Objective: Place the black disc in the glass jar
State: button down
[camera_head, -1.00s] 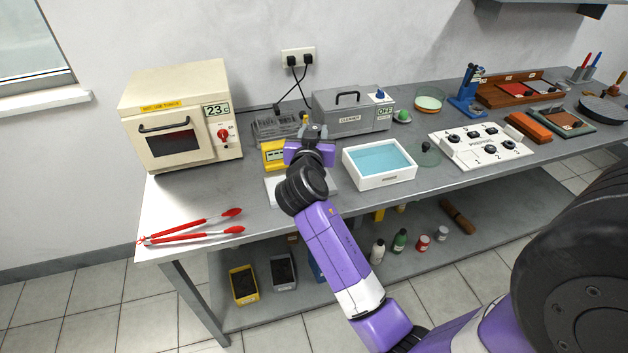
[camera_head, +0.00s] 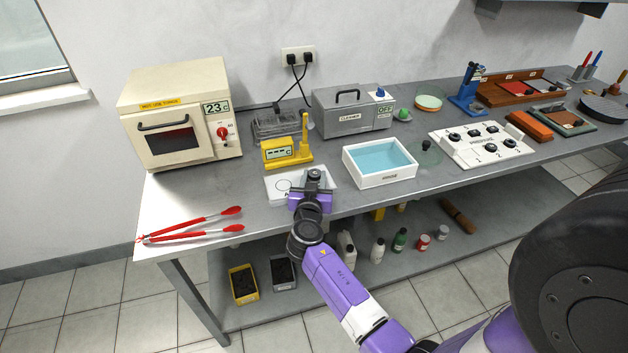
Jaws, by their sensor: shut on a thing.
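My gripper (camera_head: 313,178) is over the front right part of a white marked pad (camera_head: 276,197) near the bench's front edge. No small black disc shows clearly elsewhere on the bench. A round clear glass vessel (camera_head: 429,156) with a dark knob or piece at its top stands right of the white tray. It may be the glass jar, but it is too small to be sure.
A yellow gauge (camera_head: 280,153) with an upright post stands behind the pad. A white tray of blue liquid (camera_head: 350,170) is to the right. Red tongs (camera_head: 195,236) lie at the left front, and a grey cleaner (camera_head: 352,118) stands behind. A white panel with black knobs (camera_head: 512,153) is farther right.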

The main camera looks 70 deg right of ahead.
jog(key=shift+f+b, duration=0.3)
jog(key=shift+f, duration=0.05)
jog(key=c, duration=0.9)
grip_release()
jog(key=shift+c, duration=0.2)
jog(key=shift+r+p, duration=0.2)
jog(key=shift+p, duration=0.4)
